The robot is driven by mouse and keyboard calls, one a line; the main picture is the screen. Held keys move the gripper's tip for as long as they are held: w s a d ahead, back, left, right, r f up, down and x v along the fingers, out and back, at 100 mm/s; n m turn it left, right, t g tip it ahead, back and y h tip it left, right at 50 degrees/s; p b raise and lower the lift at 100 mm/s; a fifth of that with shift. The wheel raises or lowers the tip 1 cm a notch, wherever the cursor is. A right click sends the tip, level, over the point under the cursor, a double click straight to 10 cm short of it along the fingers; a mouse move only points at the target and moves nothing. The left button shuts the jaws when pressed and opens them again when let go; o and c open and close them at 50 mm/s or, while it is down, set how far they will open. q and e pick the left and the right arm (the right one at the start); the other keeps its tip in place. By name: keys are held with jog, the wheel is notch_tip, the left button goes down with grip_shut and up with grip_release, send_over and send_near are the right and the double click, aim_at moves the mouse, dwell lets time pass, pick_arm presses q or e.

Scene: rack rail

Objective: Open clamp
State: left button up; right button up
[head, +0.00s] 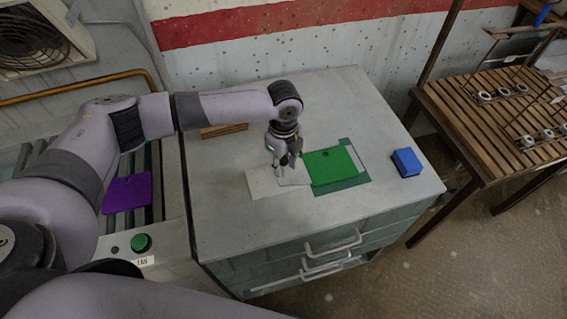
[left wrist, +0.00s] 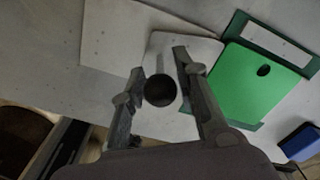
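My left gripper (head: 284,165) points down over the table, above a pale flat plate (head: 263,184). In the left wrist view its two fingers (left wrist: 159,70) stand apart. A round black knob (left wrist: 160,90) shows between them, with a thin grey bar running away from it. I cannot tell whether the fingers touch the knob. I see no other part that I can name as the clamp; the knob is hidden in the head view. A green sheet with a hole (head: 329,164) lies on a dark green backing (head: 342,184) just right of the gripper. My right gripper is out of view.
A blue block (head: 406,162) sits on the table's right side. A brown block (head: 224,130) lies behind my left arm. A purple sheet (head: 127,193) lies on rollers at left, near a green button (head: 141,243). A slatted wooden table (head: 470,125) stands at right.

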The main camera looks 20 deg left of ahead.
pick_arm(q)
jog(key=shift+f, duration=0.8)
jog(key=shift+c, duration=0.4)
grip_shut()
jog(key=shift+w, duration=0.1)
jog(key=shift+w+r, duration=0.1)
jog(key=shift+w, duration=0.1)
